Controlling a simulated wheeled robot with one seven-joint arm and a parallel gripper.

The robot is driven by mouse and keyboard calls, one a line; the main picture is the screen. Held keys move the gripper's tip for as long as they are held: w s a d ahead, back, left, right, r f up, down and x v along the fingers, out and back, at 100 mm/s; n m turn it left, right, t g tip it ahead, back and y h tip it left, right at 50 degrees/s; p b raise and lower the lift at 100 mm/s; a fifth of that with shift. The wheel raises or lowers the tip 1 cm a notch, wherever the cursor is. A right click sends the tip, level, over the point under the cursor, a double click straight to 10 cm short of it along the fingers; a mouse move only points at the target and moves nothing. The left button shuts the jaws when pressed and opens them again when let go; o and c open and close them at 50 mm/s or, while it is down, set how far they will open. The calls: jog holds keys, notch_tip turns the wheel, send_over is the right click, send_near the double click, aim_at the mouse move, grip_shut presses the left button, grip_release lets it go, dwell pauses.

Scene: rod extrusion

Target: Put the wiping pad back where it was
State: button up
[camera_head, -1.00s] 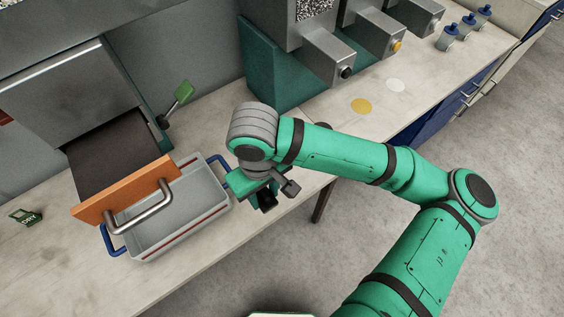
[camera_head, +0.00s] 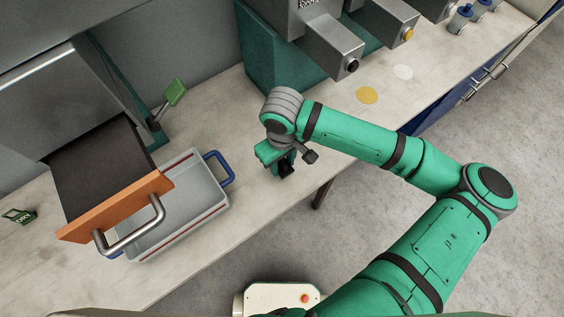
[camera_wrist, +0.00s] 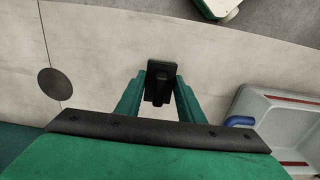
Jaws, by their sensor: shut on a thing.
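My gripper (camera_head: 279,163) is over the front part of the worktop, right of the grey tray. In the wrist view its two green fingers are shut on a small black block with a raised grip (camera_wrist: 160,70), which looks like the wiping pad. In the head view only a dark bit of the pad (camera_head: 287,168) shows below the fingers. I cannot tell whether its underside touches the worktop. A dark round spot (camera_wrist: 57,84) lies on the worktop, left of the pad in the wrist view.
Dispensers (camera_head: 330,50) stand behind. Yellow (camera_head: 367,95) and white (camera_head: 403,72) discs lie on the worktop to the right. The front edge is close.

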aim_at(282, 168)
jog(key=f, duration=0.3)
jog(key=shift+w+d+f, duration=0.1)
jog(key=shift+w+f, duration=0.05)
jog(key=shift+w, duration=0.2)
jog(key=shift+s, duration=0.25)
jog(key=shift+f, duration=0.15)
jog(key=o, duration=1)
notch_tip(282, 168, up, 12)
jog(key=shift+r, duration=0.15)
